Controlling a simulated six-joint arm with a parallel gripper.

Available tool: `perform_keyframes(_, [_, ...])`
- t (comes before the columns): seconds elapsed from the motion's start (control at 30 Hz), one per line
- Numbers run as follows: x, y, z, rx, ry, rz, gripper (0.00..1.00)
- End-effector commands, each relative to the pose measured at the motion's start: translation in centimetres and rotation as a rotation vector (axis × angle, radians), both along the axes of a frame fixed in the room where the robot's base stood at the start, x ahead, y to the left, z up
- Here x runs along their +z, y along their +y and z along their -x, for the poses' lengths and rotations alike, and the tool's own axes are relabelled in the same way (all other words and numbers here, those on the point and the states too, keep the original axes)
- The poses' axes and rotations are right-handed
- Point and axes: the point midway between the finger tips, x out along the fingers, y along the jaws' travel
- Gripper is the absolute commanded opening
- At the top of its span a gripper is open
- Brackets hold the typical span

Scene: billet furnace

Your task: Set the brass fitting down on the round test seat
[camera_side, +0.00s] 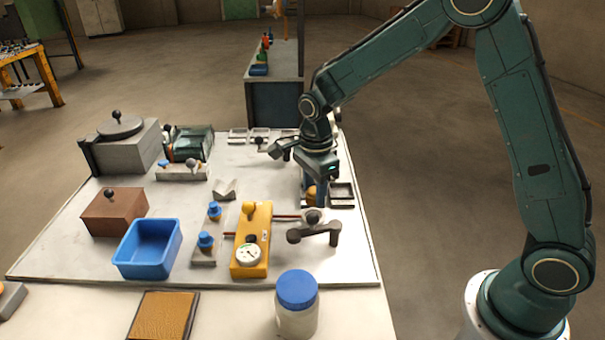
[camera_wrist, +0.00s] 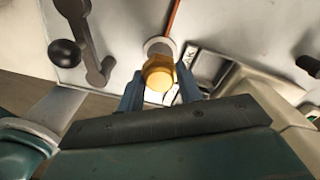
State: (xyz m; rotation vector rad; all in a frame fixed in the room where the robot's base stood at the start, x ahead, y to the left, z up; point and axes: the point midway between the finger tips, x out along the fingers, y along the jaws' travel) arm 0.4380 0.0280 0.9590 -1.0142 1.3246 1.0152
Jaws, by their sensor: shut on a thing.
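The brass fitting (camera_wrist: 159,74) is hexagonal and golden, held between the blue fingers of my gripper (camera_wrist: 160,92). In the side view the fitting (camera_side: 311,191) shows partly between the fingers of my gripper (camera_side: 312,192), low over the board. The round test seat (camera_side: 313,215) is a grey round piece at the end of a red rod, just nearer the camera than the fitting. In the wrist view the seat (camera_wrist: 158,46) appears just beyond the fitting, whose edge overlaps it. I cannot tell whether the two touch.
A grey lever with a dark ball (camera_side: 293,236) stands close to the seat. A yellow gauge block (camera_side: 251,240) is to the left, and a dark open tray (camera_side: 342,195) lies right of my gripper.

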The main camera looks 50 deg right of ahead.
Motion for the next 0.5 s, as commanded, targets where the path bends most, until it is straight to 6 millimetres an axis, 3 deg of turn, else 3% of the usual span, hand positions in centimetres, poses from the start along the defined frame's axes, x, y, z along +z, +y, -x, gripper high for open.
perform_keyframes(0.33, [-3.4, 0.0, 0.0, 0.0, 0.003, 0.0, 0.06])
perform_keyframes(0.5, [-4.2, 0.0, 0.0, 0.0, 0.0, 0.0, 0.06])
